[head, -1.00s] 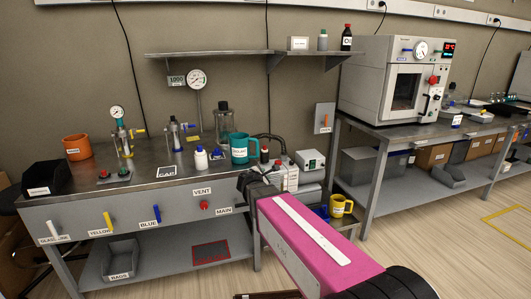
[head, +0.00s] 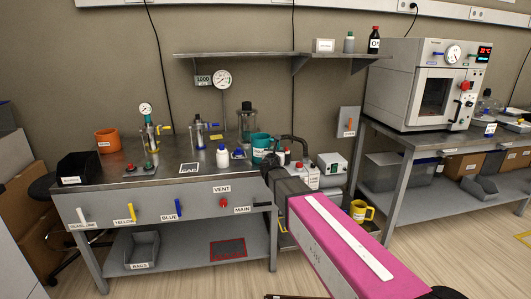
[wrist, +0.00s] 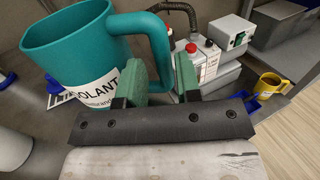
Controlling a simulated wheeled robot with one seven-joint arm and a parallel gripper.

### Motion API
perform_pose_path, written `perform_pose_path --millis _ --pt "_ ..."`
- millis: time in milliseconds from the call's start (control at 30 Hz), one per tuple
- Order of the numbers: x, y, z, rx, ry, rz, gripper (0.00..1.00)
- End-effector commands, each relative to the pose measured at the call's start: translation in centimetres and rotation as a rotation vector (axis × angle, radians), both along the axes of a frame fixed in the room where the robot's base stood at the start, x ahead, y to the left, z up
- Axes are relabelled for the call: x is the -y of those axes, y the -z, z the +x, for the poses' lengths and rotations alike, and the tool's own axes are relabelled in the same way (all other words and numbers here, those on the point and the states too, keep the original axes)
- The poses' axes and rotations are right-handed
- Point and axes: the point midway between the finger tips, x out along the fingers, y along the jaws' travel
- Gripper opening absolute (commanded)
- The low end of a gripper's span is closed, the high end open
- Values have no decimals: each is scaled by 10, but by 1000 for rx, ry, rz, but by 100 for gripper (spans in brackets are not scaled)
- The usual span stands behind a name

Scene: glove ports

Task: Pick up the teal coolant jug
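The teal coolant jug (head: 262,143) stands on the steel workbench near its right end. In the wrist view the jug (wrist: 70,45) fills the upper left, with its white label partly cut off by my gripper. Its handle (wrist: 159,55) points right and reaches down between my green fingers. My gripper (wrist: 160,80) is open, one finger on each side of the handle, with a gap showing at the right finger. Whether either finger touches the handle is unclear. In the head view my pink arm covers the right end of the bench front and my fingers are hard to make out.
A white bottle with a blue cap (head: 223,157) stands left of the jug, and a glass vessel (head: 246,122) stands behind. A yellow mug (head: 361,211) sits lower right.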

Motion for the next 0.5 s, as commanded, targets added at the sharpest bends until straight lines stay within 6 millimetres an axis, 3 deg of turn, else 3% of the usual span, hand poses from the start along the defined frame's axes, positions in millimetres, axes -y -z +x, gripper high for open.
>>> perform_pose_path --millis 400,500 --pt "5 0 48 0 1 1 32" --pt "6 0 52 0 1 1 32"
